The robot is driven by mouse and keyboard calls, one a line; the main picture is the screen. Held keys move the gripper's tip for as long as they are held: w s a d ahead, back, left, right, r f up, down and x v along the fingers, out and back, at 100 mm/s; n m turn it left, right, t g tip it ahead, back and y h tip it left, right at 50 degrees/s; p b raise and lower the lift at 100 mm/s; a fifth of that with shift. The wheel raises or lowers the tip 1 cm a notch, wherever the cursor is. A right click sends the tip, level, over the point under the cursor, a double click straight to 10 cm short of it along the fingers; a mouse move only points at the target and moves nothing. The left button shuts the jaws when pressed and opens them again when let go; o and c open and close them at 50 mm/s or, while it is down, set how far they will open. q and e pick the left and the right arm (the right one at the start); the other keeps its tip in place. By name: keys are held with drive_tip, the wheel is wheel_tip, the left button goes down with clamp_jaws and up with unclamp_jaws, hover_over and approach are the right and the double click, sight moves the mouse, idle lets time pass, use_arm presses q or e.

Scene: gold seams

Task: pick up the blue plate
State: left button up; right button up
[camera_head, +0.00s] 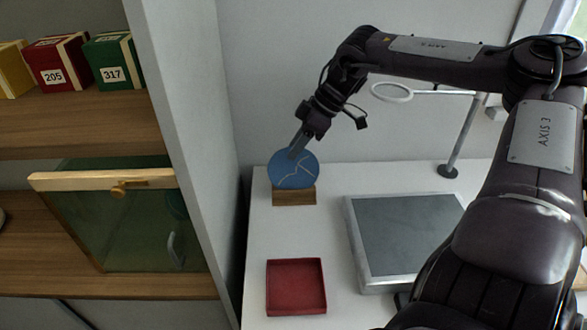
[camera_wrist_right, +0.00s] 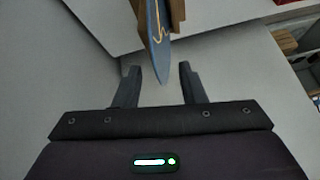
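The blue plate (camera_head: 283,172) stands upright in a small wooden stand (camera_head: 294,198) at the back left of the white table, with pale gold seam lines across its face. My right gripper (camera_head: 294,152) is at the plate's upper edge in the head view. In the right wrist view my right gripper (camera_wrist_right: 160,76) is open, its two fingers apart. There the plate (camera_wrist_right: 157,45) shows edge-on, its near end just beyond the gap between the fingertips, and part of the stand (camera_wrist_right: 176,14) shows behind it. My left gripper is not in view.
A red tray (camera_head: 296,309) lies in front of the stand. A grey-topped panel (camera_head: 405,235) lies to its right, with a ring lamp on a post (camera_head: 455,145) behind. A shelf with numbered boxes (camera_head: 113,62) and a glass-fronted cabinet (camera_head: 120,225) is at left.

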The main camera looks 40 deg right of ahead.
drive_tip(key=shift+x, duration=0.8)
drive_tip(key=shift+r, duration=0.1)
clamp_jaws()
drive_tip(key=shift+r, duration=0.1)
